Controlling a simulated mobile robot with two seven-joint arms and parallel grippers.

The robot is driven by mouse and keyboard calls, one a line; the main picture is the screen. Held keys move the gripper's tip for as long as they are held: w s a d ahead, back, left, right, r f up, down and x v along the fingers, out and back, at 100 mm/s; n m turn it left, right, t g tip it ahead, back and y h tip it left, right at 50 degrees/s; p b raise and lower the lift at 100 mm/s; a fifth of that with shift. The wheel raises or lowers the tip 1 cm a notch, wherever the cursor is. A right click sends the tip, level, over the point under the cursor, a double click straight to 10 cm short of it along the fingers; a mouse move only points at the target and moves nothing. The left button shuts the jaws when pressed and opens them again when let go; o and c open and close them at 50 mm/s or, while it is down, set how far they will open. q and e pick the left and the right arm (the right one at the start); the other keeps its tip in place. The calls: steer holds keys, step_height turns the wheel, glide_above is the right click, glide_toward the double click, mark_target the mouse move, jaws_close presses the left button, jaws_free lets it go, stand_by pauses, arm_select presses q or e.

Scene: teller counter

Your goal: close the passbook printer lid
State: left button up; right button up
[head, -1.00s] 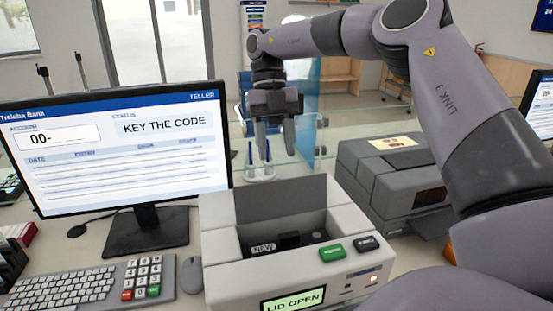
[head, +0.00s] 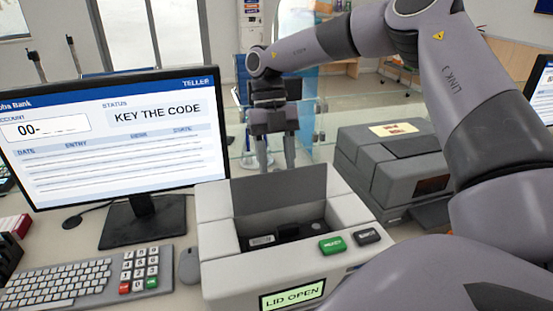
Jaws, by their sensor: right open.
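The passbook printer (head: 222,262) stands on the counter at the lower middle of the head view. Its dark grey lid (head: 280,190) stands raised at the back of the opening, and the dark inside shows. Its small display (head: 292,297) reads LID OPEN. A green button (head: 332,245) and a black button (head: 367,237) sit on its top right. My right gripper (head: 274,160) is open and empty, pointing down behind the raised lid. Its fingertips are near the height of the lid's top edge in the picture. My left gripper is not in view.
A monitor (head: 110,160) reading KEY THE CODE stands at the left. A keyboard (head: 55,285), a keypad (head: 140,270) and a mouse (head: 189,266) lie before it. A second grey machine (head: 385,165) stands right of the printer. A glass screen (head: 318,125) stands behind.

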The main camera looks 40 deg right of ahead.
steer(key=shift+f, duration=0.2)
steer(key=shift+c, duration=0.4)
jaws_close()
